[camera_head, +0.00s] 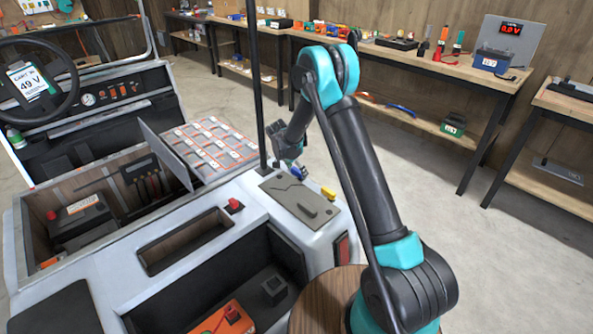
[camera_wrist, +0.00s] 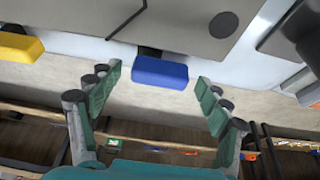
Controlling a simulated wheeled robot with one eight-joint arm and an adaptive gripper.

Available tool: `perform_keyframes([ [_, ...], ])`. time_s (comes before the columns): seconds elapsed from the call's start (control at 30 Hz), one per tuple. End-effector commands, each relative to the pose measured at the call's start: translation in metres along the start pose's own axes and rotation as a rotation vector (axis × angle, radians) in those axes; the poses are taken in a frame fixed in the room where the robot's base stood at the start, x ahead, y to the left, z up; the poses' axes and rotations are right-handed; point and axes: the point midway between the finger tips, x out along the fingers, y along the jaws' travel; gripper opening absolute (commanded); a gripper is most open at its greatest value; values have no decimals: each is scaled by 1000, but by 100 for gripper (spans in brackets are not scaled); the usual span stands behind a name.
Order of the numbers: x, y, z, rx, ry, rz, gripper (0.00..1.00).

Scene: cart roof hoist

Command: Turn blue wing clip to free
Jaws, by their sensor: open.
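The blue wing clip (camera_wrist: 160,72) shows in the wrist view as a blue block on a dark stem at the edge of the pale cart body. My gripper (camera_wrist: 158,82) is open, with one green-padded finger on each side of the clip and a visible gap on both sides. Neither finger appears to touch it. In the head view my gripper (camera_head: 291,167) is at the far edge of the cart's rear deck, and the clip there is mostly hidden by it. A yellow wing clip (camera_wrist: 20,47) sits to the left in the wrist view and shows beside the grey plate in the head view (camera_head: 328,193).
A grey plate (camera_head: 302,204) with a dark handle lies on the deck. A thin black post (camera_head: 256,90) rises close to my gripper. A tray of red-marked cells (camera_head: 212,148) is left of it. Benches (camera_head: 420,65) stand behind; the floor between is clear.

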Motion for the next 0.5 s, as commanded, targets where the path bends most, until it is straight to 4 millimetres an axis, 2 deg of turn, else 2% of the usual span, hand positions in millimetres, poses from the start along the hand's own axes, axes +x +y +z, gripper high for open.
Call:
perform_keyframes([
  [0.27,-5,0,0,-1,0,0,78],
  [0.37,-18,0,0,-2,0,0,78],
  [0.5,-45,0,0,-3,0,0,78],
])
